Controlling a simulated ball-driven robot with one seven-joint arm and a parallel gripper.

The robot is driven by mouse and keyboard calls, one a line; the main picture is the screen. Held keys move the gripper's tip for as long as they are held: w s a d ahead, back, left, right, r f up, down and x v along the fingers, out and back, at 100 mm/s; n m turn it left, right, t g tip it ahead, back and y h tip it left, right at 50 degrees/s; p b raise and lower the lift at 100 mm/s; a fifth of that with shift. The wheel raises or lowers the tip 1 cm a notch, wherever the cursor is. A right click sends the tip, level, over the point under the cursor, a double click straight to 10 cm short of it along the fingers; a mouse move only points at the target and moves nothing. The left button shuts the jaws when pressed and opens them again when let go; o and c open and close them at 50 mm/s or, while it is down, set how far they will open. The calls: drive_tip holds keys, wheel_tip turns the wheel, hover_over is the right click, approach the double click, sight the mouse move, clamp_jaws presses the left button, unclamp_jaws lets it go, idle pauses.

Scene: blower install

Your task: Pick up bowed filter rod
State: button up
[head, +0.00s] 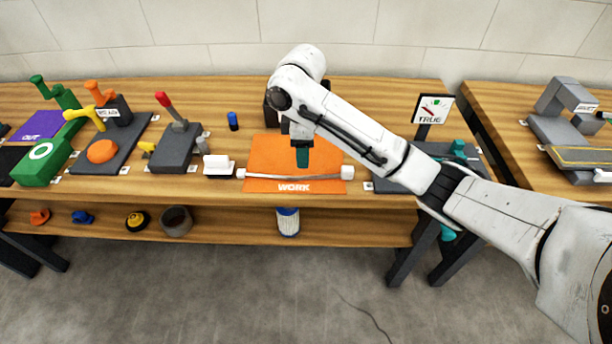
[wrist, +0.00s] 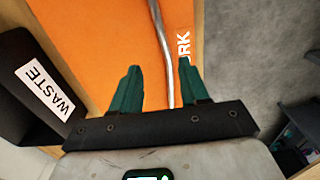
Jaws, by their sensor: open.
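The bowed filter rod (wrist: 160,30) is thin, grey and slightly curved. My gripper (head: 303,165) points down over the mat, just behind the middle of the rod. In the wrist view my gripper (wrist: 158,67) has its two green fingers spread apart and empty. The rod runs through the gap between them, nearer the right-hand finger. Whether the fingertips reach down to the rod's height I cannot tell.
A black WASTE box (wrist: 38,90) stands close beside the mat. A white-topped block (head: 218,165) and a red-lever fixture (head: 175,143) stand left of it; a TRUE gauge sign (head: 433,108) stands right. A shelf below holds a cylindrical filter (head: 288,222).

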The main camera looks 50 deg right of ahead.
sight(304, 174)
drive_tip(key=shift+d+f+p, duration=0.15)
drive_tip(key=shift+f+p, duration=0.3)
drive_tip(key=shift+f, duration=2.7)
clamp_jaws()
